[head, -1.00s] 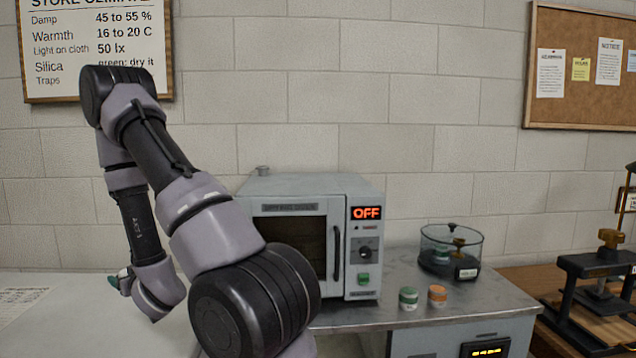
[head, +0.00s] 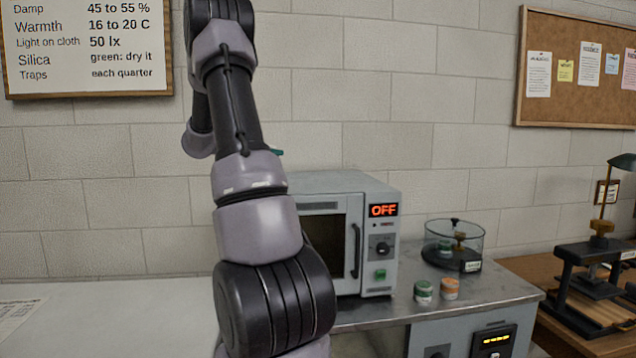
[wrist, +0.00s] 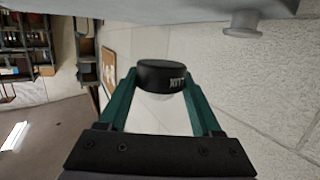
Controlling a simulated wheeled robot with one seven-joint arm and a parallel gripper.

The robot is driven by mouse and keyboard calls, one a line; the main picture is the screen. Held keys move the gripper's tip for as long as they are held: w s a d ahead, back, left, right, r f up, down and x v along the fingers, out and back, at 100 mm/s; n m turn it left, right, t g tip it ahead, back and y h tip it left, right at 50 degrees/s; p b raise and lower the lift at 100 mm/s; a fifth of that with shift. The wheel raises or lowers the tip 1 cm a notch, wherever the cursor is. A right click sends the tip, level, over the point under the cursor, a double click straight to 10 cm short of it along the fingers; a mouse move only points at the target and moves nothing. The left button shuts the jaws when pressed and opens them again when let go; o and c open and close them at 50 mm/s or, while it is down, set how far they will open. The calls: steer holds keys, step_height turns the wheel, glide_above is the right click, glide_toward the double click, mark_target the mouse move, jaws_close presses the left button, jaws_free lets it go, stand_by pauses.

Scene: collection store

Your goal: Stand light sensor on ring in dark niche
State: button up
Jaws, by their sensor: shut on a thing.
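My gripper (wrist: 160,92) shows in the wrist view with two teal fingers shut on a small round black thing with white lettering, probably the light sensor (wrist: 161,73). A pale domed part shows below its black rim, between the fingers. In the head view my arm hides nearly all of the gripper and the sensor. Only a bit of teal shows beside the arm, above the drying oven. I cannot make out the dark niche or the ring in either view.
The oven (head: 378,255) stands on a grey bench (head: 505,287), its display reading OFF. Right of it are a green-labelled jar (head: 423,292), an orange-labelled jar (head: 450,289) and a glass desiccator (head: 453,246). A press (head: 598,270) stands far right. The white table at left looks mostly clear.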

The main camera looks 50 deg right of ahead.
steer(key=s+d+r+m+g+y, duration=0.2)
steer(key=s+d+r+m+g, duration=0.15)
steer(key=s, duration=0.25)
steer(key=shift+g, duration=0.55)
step_height(320, 180, down, 6)
steer(key=shift+a+r, duration=0.1)
steer(key=shift+a, duration=0.05)
steer(key=shift+f, duration=2.2)
steer(key=shift+f, duration=0.15)
steer(key=o, duration=1.4)
